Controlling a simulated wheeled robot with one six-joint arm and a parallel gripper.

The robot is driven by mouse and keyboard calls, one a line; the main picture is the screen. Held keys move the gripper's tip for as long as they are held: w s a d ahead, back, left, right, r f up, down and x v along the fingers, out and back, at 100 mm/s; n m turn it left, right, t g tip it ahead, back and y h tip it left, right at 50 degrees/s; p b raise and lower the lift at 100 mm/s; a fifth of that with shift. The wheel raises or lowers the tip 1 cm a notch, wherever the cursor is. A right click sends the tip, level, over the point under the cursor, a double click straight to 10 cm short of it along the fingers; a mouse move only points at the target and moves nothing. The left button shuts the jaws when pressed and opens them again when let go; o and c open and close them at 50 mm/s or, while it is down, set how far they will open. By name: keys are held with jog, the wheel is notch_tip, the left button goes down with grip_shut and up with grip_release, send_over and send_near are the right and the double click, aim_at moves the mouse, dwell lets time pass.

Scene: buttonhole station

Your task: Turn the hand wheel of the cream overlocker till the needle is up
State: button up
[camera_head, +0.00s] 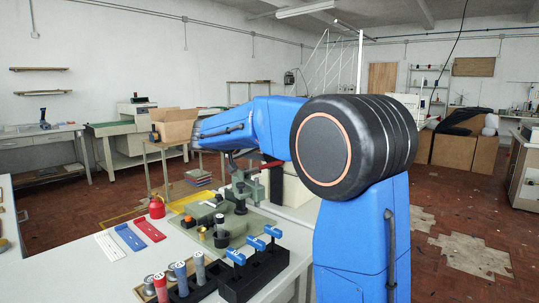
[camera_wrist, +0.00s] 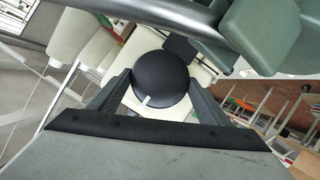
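The cream overlocker (camera_head: 290,190) stands on the table in the head view, largely hidden behind my arm. Its hand wheel (camera_wrist: 160,84) is a black round knob in the middle of the wrist view, with a white mark on its lower edge, left of centre. The machine's cream body (camera_wrist: 147,42) shows behind it. My gripper (camera_wrist: 161,80) has one finger on each side of the wheel, with its tips near the rim. I cannot tell whether they touch it. The needle is not visible. My gripper's fingers are not clear in the head view.
A green machine (camera_head: 240,190) stands left of the overlocker; green parts (camera_wrist: 262,35) fill the wrist view's upper right. The table also holds a red can (camera_head: 156,208), blue-handled tools in a black block (camera_head: 255,276), spools, and coloured strips (camera_head: 130,238).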

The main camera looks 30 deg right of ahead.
jog(key=o, duration=0.4)
jog(key=shift+o, duration=0.2)
jog(key=shift+a, duration=0.1)
jog(key=v, duration=1.7)
jog(key=shift+s, duration=0.1)
jog(key=x, duration=1.7)
